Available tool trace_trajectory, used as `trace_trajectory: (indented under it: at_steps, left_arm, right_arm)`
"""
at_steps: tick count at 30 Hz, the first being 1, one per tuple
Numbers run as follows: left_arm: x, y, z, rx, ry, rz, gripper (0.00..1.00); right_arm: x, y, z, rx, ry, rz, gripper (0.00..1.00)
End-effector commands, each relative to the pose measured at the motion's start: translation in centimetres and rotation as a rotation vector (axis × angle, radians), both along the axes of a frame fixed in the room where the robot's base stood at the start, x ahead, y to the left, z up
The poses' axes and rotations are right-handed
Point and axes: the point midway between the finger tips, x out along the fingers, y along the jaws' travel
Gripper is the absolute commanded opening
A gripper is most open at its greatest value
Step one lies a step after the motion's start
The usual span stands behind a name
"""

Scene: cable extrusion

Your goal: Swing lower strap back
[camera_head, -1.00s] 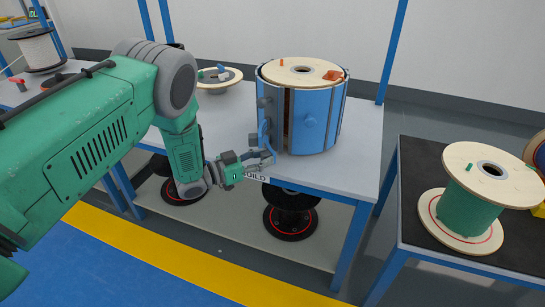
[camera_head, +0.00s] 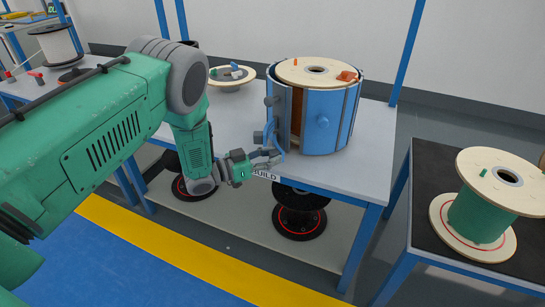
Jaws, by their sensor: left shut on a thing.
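A blue drum-shaped casing (camera_head: 341,125) made of curved panels stands upright on the grey table. It surrounds a wooden reel (camera_head: 302,71) whose pale top disc shows above it. At its front left a gap between panels shows the brown wood inside. Blue strap pieces (camera_head: 270,132) stick out beside the gap, one above the other. My left gripper (camera_head: 272,157) is at the lower front left of the casing, over the table edge. It is shut on the lower strap; its fingertips are small and partly merge with the strap. My right gripper is not in view.
Black reels (camera_head: 300,215) stand on the shelf below. A green-wound reel (camera_head: 480,212) stands on the dark-topped table at right.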

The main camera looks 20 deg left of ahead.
Motion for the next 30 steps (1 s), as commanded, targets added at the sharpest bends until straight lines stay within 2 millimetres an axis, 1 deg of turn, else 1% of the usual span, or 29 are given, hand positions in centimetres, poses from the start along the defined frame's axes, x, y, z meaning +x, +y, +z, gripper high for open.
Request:
trace_trajectory:
  at_steps: [1, 11, 12, 13, 14, 30]
  left_arm:
    - [0.51, 0.20, 0.79, -0.003, -0.019, 0.007, 0.00]
    - [0.51, 0.20, 0.79, -0.003, -0.019, 0.007, 0.00]
    - [0.51, 0.20, 0.79, -0.003, -0.019, 0.007, 0.28]
    - [0.51, 0.19, 0.79, -0.003, -0.019, 0.006, 0.39]
    - [0.49, 0.17, 0.77, -0.002, -0.018, 0.006, 0.41]
    - [0.06, 0.16, 0.17, 0.000, -0.004, 0.002, 0.41]
  right_arm:
    - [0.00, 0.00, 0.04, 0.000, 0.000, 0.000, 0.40]
    - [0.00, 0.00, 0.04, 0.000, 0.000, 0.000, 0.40]
    - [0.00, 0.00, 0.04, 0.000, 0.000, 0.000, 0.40]
    - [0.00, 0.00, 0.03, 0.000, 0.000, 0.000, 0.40]
    - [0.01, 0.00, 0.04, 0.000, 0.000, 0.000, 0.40]
    - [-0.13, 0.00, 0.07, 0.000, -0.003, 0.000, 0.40]
